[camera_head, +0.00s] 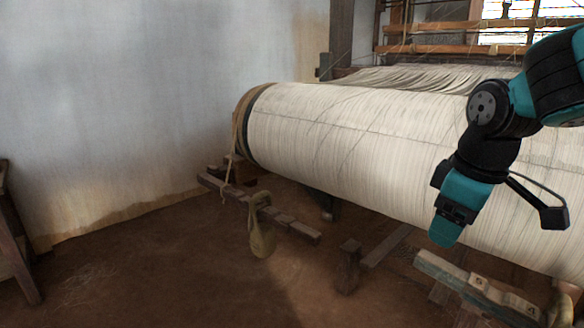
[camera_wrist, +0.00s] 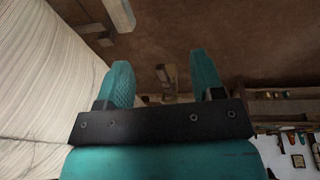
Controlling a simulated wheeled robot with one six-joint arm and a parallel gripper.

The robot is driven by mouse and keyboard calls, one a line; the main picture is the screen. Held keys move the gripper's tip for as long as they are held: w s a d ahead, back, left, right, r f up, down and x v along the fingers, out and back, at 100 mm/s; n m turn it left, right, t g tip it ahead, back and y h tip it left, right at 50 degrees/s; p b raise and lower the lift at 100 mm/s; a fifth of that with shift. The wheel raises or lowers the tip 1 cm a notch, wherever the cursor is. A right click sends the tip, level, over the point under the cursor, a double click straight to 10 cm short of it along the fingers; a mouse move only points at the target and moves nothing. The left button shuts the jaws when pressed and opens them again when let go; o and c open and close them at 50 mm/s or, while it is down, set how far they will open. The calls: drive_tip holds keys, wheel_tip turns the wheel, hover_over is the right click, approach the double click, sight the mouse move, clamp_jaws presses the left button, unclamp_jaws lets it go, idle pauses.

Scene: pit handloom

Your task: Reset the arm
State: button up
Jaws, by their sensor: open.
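My gripper (camera_head: 445,232) hangs at the end of my bent arm on the right of the head view, pointing down in front of the large warp beam (camera_head: 350,125). In the wrist view the two teal fingers of my gripper (camera_wrist: 164,82) stand wide apart, with nothing between them but the brown floor and some wooden parts beyond. The gripper is open and empty. In the head view it overlaps the white threads of the beam; I cannot tell how wide the gap between them is.
A wooden bar (camera_head: 475,290) lies below my gripper. A cloth bag (camera_head: 262,232) hangs from a low wooden rail (camera_head: 290,226). A wooden post (camera_head: 348,266) stands on the earth floor (camera_head: 160,265). Threads (camera_wrist: 45,80) fill the wrist view's left side. Open floor lies at the left.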

drive_tip(key=s+a+f+m+g+y+p, duration=0.15)
drive_tip(key=s+a+y, duration=0.25)
drive_tip(key=s+a, duration=1)
wheel_tip(320, 180, up, 26)
drive_tip(key=s+d+p, duration=0.2)
drive_tip(key=p, duration=2.3)
drive_tip(key=shift+g+p, duration=0.4)
drive_tip(key=shift+g, duration=0.05)
drive_tip(key=shift+f, duration=0.15)
drive_tip(key=shift+c, duration=0.2)
